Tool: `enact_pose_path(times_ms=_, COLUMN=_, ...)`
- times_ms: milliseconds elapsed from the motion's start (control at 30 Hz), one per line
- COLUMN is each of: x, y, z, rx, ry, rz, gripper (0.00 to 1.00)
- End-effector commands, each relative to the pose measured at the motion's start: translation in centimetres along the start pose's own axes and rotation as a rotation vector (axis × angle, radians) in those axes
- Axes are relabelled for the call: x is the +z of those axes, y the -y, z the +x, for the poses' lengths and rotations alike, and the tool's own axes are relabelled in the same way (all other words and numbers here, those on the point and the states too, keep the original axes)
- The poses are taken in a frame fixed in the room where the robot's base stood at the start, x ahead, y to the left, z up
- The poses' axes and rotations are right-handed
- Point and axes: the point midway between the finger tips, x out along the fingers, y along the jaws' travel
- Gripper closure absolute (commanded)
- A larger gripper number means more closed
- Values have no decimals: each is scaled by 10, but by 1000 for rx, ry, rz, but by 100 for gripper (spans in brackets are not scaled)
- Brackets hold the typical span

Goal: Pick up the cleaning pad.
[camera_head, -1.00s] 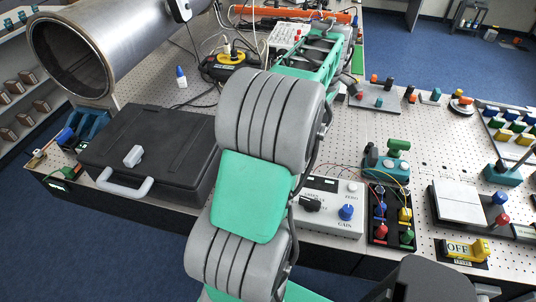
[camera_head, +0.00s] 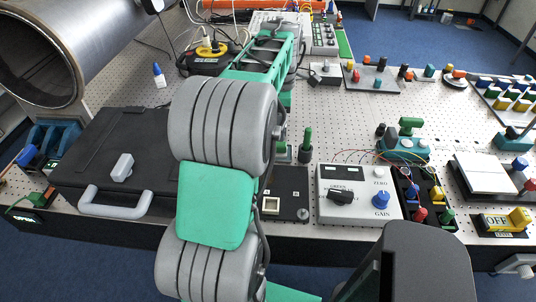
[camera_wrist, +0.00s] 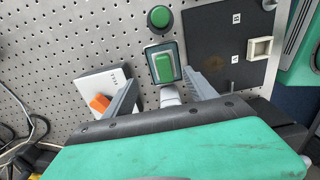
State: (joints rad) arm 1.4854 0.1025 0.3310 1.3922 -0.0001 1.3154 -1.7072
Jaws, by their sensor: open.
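A green block that looks like the cleaning pad (camera_wrist: 165,67) sits in a dark green-rimmed holder in the wrist view, with a pale grip-like piece below it. In the head view a small green thing, probably the same pad (camera_head: 282,150), shows partly beside my arm. My gripper (camera_wrist: 161,73) is open, with one finger on each side of the pad's lower part and nothing seen between them but the pad and pale piece. Contact and height above the table cannot be told. In the head view my arm hides the gripper.
A green-topped post (camera_wrist: 160,17) stands just beyond the pad. A black plate (camera_wrist: 232,45) marked A and B lies to its right. A white box with an orange switch (camera_wrist: 98,103) is left. The control panel (camera_head: 357,195) and black case (camera_head: 90,150) flank the arm in the head view.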

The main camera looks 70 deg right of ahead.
Motion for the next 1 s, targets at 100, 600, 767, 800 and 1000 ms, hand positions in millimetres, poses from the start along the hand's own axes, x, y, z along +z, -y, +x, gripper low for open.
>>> enact_pose_path(times_ms=100, x=0, y=1, z=14, rx=-4, ry=-1, rz=1, gripper=35)
enact_pose_path(times_ms=600, x=-7, y=9, z=79, rx=0, ry=0, rz=1, gripper=35)
enact_pose_path(times_ms=767, x=-7, y=9, z=79, rx=0, ry=0, rz=1, gripper=35)
enact_pose_path(times_ms=800, x=-7, y=9, z=79, rx=0, ry=0, rz=1, gripper=39)
enact_pose_path(times_ms=1000, x=-7, y=9, z=79, rx=0, ry=0, rz=1, gripper=55)
